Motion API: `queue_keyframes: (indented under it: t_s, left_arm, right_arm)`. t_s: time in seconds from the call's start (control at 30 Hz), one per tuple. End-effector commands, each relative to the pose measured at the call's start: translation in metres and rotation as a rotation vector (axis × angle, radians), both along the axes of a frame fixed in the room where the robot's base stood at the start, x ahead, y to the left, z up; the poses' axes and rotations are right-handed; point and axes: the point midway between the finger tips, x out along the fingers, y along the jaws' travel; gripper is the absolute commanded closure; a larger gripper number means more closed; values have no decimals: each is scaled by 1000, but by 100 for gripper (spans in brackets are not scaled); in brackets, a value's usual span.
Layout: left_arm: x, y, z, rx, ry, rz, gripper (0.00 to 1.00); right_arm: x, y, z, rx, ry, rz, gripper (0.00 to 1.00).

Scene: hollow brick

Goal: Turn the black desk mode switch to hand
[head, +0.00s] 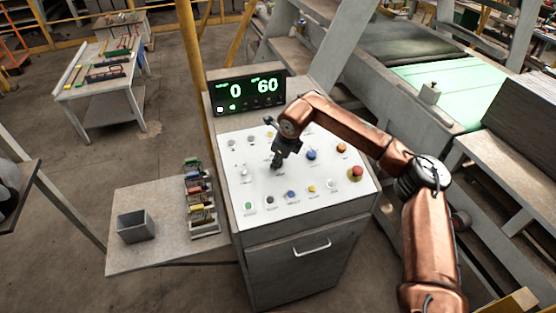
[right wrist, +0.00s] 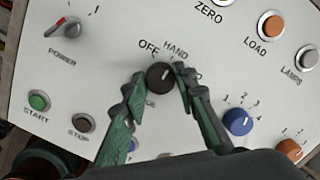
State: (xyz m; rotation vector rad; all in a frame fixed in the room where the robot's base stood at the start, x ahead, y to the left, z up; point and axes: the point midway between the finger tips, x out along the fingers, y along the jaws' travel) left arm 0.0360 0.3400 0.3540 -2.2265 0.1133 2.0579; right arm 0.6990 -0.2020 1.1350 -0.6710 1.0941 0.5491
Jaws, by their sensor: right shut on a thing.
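The black mode switch (right wrist: 160,76) is a round knob on the white desk panel, with the labels OFF and HAND above it. A further label to its right is mostly hidden by a finger. My right gripper (right wrist: 157,80) has its two green-grey fingers closed on either side of the knob. A small light mark shows on the knob's top, pointing up toward HAND, though it is too small to read exactly. In the head view my right gripper (head: 277,164) reaches down onto the panel and hides the knob. My left gripper is not in view.
A red emergency button (head: 356,173) sits at the panel's right. A display (head: 249,92) stands behind.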

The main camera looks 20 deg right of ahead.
Motion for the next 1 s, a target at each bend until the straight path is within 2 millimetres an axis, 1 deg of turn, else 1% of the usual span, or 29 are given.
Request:
queue_keyframes:
  t_s: [0.03, 0.27, 0.57, 0.67, 0.77, 1.0]
  left_arm:
    - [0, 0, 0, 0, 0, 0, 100]
    - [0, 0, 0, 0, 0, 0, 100]
    - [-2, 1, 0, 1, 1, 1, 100]
    - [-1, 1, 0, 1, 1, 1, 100]
    - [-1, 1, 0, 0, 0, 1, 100]
    - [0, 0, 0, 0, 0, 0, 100]
  right_arm:
    - [1, -1, 1, 0, -2, -1, 72]
    - [0, 0, 1, 0, -1, -1, 57]
    - [0, 0, 3, 0, -1, -1, 57]
    - [-3, -1, 12, 1, -3, -1, 57]
    - [-9, -3, 27, 0, -5, -1, 57]
    - [-27, -6, 74, 1, -5, -1, 57]
